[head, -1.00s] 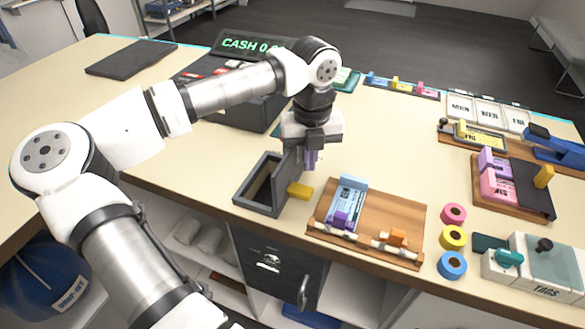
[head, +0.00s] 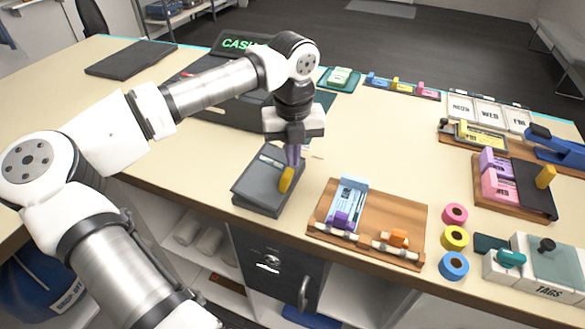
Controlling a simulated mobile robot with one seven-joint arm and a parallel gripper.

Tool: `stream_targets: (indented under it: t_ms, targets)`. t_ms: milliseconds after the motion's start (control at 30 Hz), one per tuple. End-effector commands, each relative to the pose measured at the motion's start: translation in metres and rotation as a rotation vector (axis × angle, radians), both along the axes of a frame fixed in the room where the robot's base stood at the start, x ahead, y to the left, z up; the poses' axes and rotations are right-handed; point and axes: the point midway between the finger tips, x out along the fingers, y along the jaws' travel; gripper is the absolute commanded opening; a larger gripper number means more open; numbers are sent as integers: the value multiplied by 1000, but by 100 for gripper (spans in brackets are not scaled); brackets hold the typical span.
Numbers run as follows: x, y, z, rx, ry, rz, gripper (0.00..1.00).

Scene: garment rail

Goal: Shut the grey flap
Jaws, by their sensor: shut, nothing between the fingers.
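The grey flap (head: 264,172) lies down over its grey box (head: 258,206) near the front edge of the counter, and covers the box's opening. Its yellow tab (head: 286,179) sticks up at the flap's right side. My gripper (head: 292,158) points down with its purple-tinted fingers shut and empty. The fingertips are right at the flap's right part, just behind the yellow tab; whether they touch it I cannot tell. Any small gap under the flap is too fine to see.
A wooden board (head: 415,217) with a blue card stands just right of the box. A cash register (head: 215,112) is behind my arm. Tape rolls (head: 453,238) and a tag box (head: 540,268) are at the front right. The counter's middle is clear.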

Motion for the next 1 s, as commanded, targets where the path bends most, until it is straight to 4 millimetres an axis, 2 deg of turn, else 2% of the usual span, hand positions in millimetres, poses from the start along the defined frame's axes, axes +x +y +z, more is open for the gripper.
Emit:
stream_targets:
  t_ms: [1000]
  targets:
    - [-3,-10,82,0,-1,-1,0]
